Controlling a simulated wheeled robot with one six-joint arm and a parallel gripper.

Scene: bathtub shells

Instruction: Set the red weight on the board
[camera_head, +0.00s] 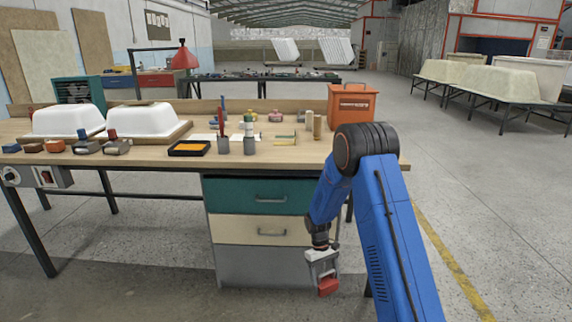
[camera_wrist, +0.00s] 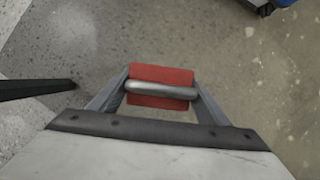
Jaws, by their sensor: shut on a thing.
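The red weight (camera_head: 328,287) hangs in my gripper (camera_head: 323,272), low in front of the workbench drawers and above the floor. In the wrist view the red weight (camera_wrist: 160,75) is a red block with a grey metal bar across it. The two fingers of my gripper (camera_wrist: 160,92) are shut at the ends of that bar. Two wooden boards, a left one (camera_head: 88,135) and a right one (camera_head: 180,130), lie on the bench under white tub shells. I cannot tell which board the task means.
The workbench (camera_head: 300,160) carries small blocks, a black tray with orange content (camera_head: 189,148), bottles and an orange box (camera_head: 352,104). Its drawers (camera_head: 262,195) stand beside my gripper. A dark table leg (camera_wrist: 35,88) shows left in the wrist view. Open floor lies to the right.

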